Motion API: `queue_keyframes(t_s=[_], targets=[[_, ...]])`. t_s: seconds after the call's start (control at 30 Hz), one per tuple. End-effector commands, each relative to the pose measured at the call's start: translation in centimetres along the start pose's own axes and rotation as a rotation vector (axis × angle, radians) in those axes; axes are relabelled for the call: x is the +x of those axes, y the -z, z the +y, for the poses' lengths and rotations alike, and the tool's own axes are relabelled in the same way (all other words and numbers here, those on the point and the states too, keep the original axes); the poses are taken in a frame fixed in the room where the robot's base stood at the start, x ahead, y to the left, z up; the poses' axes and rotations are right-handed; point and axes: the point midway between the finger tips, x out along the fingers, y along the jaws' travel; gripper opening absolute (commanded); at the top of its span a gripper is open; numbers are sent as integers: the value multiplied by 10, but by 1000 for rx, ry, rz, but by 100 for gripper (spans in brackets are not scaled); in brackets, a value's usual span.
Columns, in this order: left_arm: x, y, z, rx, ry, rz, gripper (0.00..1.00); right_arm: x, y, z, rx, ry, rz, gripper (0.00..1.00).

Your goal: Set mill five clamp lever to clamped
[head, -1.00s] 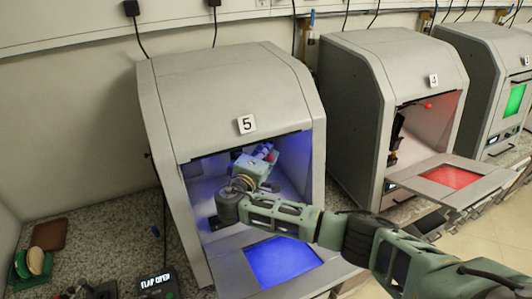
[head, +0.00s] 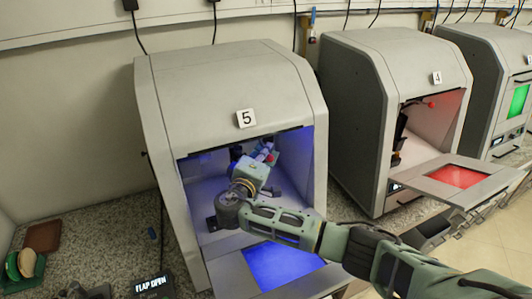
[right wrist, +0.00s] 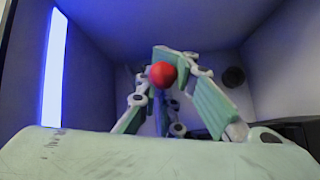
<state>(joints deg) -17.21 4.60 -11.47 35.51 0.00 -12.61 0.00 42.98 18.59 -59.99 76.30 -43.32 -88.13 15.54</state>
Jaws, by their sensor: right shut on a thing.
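Mill five (head: 222,85) is the grey machine with the "5" label, its front flap open and its inside lit blue. My right arm reaches in through the opening. The right gripper (head: 266,153) is inside, shut on the clamp lever around its red knob (head: 270,158). In the right wrist view the red knob (right wrist: 162,74) sits between the green finger pads. The lever's shaft is hidden by the fingers, so its angle cannot be told.
The lowered flap (head: 285,265) with its blue panel lies under my right forearm. Mill four (head: 385,90) stands at the right with its flap down and red light. A "FLAP OPEN" display (head: 152,285) stands at the lower left. The opening's side walls are close around the arm.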

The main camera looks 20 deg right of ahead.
Motion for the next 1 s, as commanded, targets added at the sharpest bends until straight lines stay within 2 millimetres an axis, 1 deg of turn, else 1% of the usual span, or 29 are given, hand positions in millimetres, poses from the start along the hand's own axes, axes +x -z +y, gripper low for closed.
queue_keyframes(t_s=[0.03, 0.27, 0.87, 1.0], targets=[[0, 0, 0, 0, 0, 0, 0, -2, -5, -8, -10, 13, -9, 9], [0, 0, 0, 0, 0, 1, 0, -1, -4, -7, -9, 10, -8, 29], [0, 0, 0, -1, 0, 1, 0, 0, -2, -4, -5, 6, -3, 29], [-5, 1, 0, -1, 0, 1, 0, 0, -1, 0, -10, 12, -4, 29]])
